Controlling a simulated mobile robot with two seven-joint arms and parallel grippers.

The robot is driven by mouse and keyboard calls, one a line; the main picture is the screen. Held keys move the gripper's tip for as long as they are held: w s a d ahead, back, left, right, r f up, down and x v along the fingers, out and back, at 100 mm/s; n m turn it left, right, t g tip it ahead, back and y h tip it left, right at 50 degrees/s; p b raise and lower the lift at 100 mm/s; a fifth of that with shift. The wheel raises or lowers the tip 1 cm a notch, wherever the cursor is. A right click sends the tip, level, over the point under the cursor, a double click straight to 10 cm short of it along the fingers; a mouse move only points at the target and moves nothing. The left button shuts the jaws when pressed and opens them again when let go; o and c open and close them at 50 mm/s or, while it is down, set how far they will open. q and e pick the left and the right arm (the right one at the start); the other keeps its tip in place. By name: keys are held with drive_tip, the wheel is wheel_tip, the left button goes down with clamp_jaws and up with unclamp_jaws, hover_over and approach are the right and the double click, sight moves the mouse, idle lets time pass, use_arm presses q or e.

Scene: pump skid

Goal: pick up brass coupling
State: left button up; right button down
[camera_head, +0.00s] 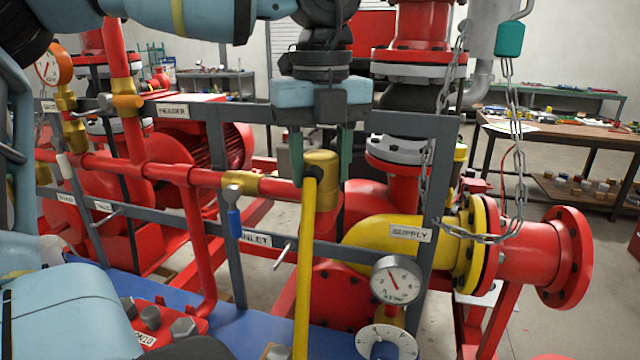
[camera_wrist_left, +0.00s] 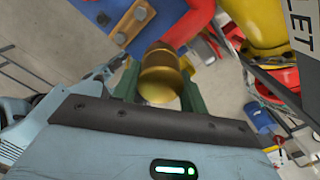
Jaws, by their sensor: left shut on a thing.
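The brass coupling (camera_head: 326,168) is a short gold-coloured cylinder near the middle of the head view. My left gripper (camera_head: 321,160) points down from above, with one green finger on each side of the coupling, shut on it. In the left wrist view the coupling (camera_wrist_left: 161,76) sits between the green fingers of the left gripper (camera_wrist_left: 160,88). In the head view the top of a yellow bar partly covers the coupling's front. I cannot tell whether the coupling's lower end touches the red pipe below. My right gripper is not in view.
A grey frame (camera_head: 215,170) with red pipes stands around the gripper. The yellow bar (camera_head: 305,265) rises in front. A yellow supply elbow (camera_head: 375,232), a gauge (camera_head: 396,279) and a hanging chain (camera_head: 519,150) are to the right. A workbench (camera_head: 570,137) stands behind.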

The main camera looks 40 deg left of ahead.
sight(321, 155)
use_arm(q)
drive_tip(key=shift+r, duration=0.2)
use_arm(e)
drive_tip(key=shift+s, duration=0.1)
use_arm(q)
drive_tip(key=shift+r, duration=0.6)
wheel_tip(321, 155, up, 2)
drive_tip(key=shift+r+b, duration=0.1)
drive_tip(key=shift+b, duration=0.3)
drive_tip(key=s+a, duration=0.3)
drive_tip(key=s, duration=0.4)
drive_tip(key=s+a+r, duration=0.1)
drive_tip(key=s+a, duration=0.2)
drive_tip(key=s, duration=0.4)
drive_tip(key=shift+s+a+r, duration=0.15)
drive_tip(key=shift+s+a, duration=0.15)
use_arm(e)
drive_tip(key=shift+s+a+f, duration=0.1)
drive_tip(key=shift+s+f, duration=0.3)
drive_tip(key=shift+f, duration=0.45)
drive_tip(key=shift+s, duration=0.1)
